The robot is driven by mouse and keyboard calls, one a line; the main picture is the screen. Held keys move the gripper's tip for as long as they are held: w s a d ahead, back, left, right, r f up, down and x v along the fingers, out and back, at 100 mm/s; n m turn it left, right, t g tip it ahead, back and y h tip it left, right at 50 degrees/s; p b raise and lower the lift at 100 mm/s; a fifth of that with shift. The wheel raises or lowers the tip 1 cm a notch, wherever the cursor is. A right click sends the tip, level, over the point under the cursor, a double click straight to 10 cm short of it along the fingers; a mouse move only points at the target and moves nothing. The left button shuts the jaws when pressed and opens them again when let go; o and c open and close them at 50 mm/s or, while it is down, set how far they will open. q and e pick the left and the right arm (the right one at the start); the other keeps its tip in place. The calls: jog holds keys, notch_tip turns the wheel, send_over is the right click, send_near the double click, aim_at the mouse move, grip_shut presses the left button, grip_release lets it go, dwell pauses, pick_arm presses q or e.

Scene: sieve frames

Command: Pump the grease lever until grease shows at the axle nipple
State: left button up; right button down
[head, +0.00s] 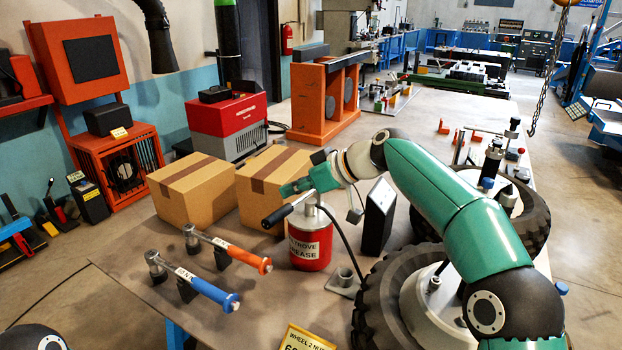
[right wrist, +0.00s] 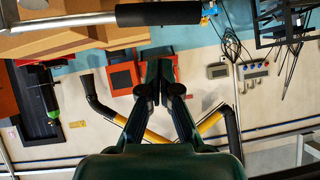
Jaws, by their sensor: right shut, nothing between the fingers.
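A red grease pot (head: 311,247) with a white label stands on the table. Its lever is a metal rod with a black grip (head: 277,216) pointing left, and the grip also crosses the top of the right wrist view (right wrist: 158,14). A dark hose (head: 347,242) runs from the pot toward the near wheel (head: 372,313). My right gripper (head: 286,188) is shut and empty, just above the lever and apart from its grip; its closed fingers show in the right wrist view (right wrist: 160,92). I cannot make out the axle nipple or any grease. My left gripper is out of view.
Two cardboard boxes (head: 194,192) (head: 268,180) stand behind the lever. Two hammer-like tools, with blue (head: 205,291) and orange (head: 236,250) handles, rest on stands at left. A dark upright block (head: 376,218) stands right of the pot. A second wheel (head: 535,221) lies behind my right arm.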

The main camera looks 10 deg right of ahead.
aim_at(295, 203)
jog(key=shift+a+f+b, duration=0.25)
jog(key=shift+f, duration=0.75)
jog(key=shift+a+f+b, duration=0.2)
jog(key=shift+f+b, duration=0.05)
jog(key=shift+f, duration=0.7)
